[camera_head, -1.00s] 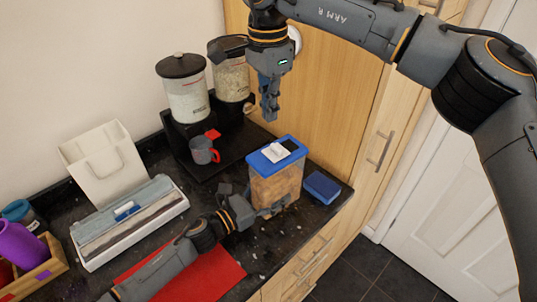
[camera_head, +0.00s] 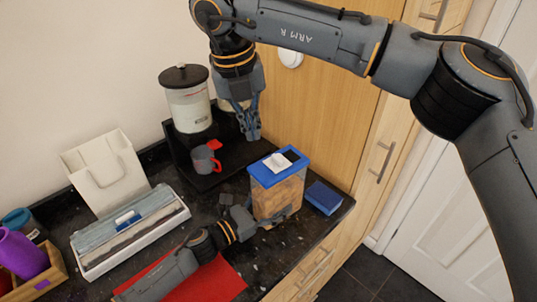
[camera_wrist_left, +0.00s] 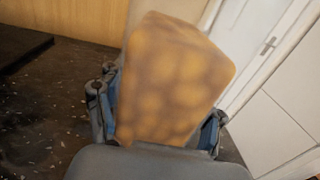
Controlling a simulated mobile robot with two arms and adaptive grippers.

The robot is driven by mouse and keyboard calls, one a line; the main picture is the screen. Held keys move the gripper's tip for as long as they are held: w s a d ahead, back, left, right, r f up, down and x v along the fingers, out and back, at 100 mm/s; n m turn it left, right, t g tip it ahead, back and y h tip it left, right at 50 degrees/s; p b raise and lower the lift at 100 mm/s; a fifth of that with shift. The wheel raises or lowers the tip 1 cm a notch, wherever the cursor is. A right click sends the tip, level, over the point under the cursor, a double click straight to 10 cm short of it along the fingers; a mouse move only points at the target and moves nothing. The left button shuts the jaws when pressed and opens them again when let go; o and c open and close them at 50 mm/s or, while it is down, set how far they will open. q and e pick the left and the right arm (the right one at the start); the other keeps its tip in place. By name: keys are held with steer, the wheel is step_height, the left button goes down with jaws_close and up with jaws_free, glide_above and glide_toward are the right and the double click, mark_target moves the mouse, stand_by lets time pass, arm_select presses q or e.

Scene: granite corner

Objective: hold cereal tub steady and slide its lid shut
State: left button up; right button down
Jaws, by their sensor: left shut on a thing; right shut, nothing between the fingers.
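The cereal tub (camera_head: 278,196) stands upright near the counter's right edge. It is clear, with tan cereal inside and a blue lid (camera_head: 262,177). A white slide piece (camera_head: 276,162) lies on the lid, with a dark patch beside it on the right. My left gripper (camera_head: 268,216) is shut around the tub's lower body from the front left. The tub (camera_wrist_left: 175,80) fills the middle of the left wrist view between the fingers, its lid out of sight. My right gripper (camera_head: 254,136) is shut and empty, pointing down above and left of the lid, apart from it.
A blue sponge-like block (camera_head: 323,197) lies right of the tub. A grey mug (camera_head: 205,159) with a red handle and a dispenser (camera_head: 188,105) stand behind left; my right gripper partly hides a second dispenser. A white box (camera_head: 105,170) and long tray (camera_head: 130,232) are left.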

mark_target(272, 165)
steer(key=m, duration=0.4)
steer(key=s+a+m, duration=0.1)
steer(key=m, duration=0.7)
steer(key=shift+s+a+t+h, duration=0.3)
steer(key=shift+s+a, duration=0.05)
steer(key=x, duration=0.9)
steer(key=shift+f, duration=0.3)
steer(key=w+d, duration=0.2)
steer(key=shift+w+d+f, duration=0.1)
steer(key=shift+d+f, duration=0.05)
steer(key=shift+d, duration=0.15)
steer(key=shift+w+d, duration=0.3)
steer(key=shift+d, duration=0.05)
